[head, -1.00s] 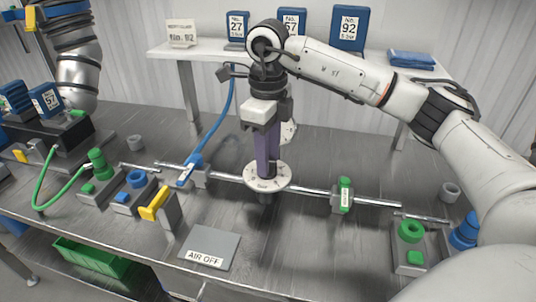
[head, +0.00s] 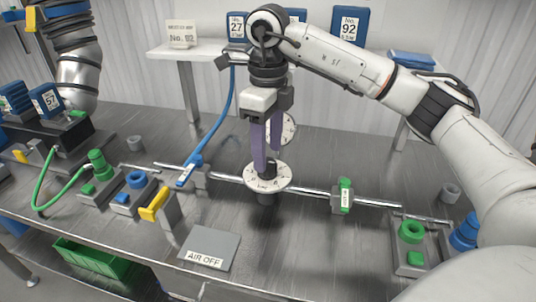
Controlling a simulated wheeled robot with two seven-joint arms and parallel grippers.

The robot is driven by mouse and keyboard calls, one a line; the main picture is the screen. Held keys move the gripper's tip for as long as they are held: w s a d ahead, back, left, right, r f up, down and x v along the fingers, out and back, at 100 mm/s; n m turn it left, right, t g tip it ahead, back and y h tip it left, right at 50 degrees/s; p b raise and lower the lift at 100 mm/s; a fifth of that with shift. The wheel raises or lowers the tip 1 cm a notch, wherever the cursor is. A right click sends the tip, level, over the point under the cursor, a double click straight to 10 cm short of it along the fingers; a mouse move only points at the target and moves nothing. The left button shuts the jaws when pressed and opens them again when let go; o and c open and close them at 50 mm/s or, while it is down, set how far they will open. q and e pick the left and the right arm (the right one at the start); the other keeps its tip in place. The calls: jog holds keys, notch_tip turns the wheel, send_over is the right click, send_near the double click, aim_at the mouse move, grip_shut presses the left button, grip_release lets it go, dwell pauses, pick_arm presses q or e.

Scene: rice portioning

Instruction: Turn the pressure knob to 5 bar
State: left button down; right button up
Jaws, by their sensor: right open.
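The pressure knob is a small black knob (head: 267,168) standing up from a round white dial plate (head: 252,184) on the pipe in the middle of the bench. The dial's marks are too small to read. My right gripper (head: 266,165) points straight down from above, with its purple fingers apart on either side of the knob near its top. It is open. A round white gauge (head: 289,128) stands behind the fingers, partly hidden; its reading cannot be made out.
A blue-handled valve (head: 188,172) sits left of the dial and a green-handled valve (head: 345,195) right of it. A yellow lever (head: 154,204) and an "AIR OFF" plate (head: 208,248) lie in front. A white shelf (head: 215,50) holds numbered blue packs behind.

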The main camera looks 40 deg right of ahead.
aim_at(268, 161)
notch_tip(268, 161, up, 8)
jog(key=shift+p, duration=0.45)
